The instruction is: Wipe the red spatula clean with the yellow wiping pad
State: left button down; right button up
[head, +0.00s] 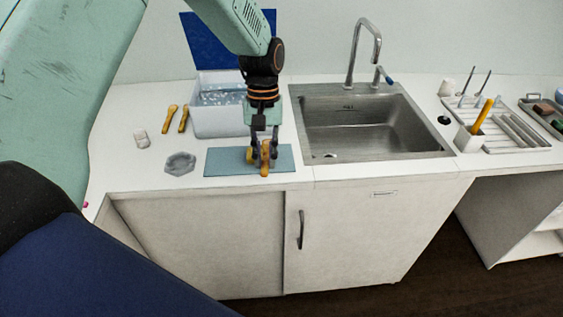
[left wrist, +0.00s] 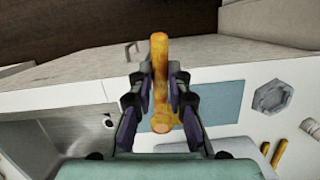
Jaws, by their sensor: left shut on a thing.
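My left gripper (head: 264,152) points down over the blue-grey mat (head: 220,163) and is shut on an orange-yellow stick-like tool (head: 265,160). In the left wrist view the left gripper (left wrist: 160,100) has a finger on each side of the mottled orange-yellow tool (left wrist: 159,60). I cannot tell whether the tool touches the mat. I cannot make out a red spatula. A yellow piece (head: 483,115) stands tilted in a white holder right of the sink; I cannot tell whether it is the wiping pad. My right gripper is not in view.
A basin (head: 215,122) of water stands behind the mat. Two yellow tools (head: 170,118), a white jar (head: 141,138) and a grey hexagonal dish (head: 180,163) lie to the left. The steel sink (head: 360,125) is right of the mat. A white rack (head: 515,135) stands beyond it.

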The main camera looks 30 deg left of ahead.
pick_arm(q)
jog(key=shift+n, duration=0.6)
jog(key=a+f+b, duration=0.1)
jog(key=f+b, duration=0.1)
jog(key=b, duration=0.1)
jog(key=a+f+b, duration=0.1)
jog(key=shift+w+a+f, duration=0.3)
jog(key=shift+w+f, duration=0.05)
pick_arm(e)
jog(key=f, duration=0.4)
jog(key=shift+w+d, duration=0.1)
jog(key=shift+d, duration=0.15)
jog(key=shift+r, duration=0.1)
pick_arm(q)
jog(key=shift+f, duration=0.3)
jog(key=shift+f, duration=0.15)
jog(key=shift+f, duration=0.1)
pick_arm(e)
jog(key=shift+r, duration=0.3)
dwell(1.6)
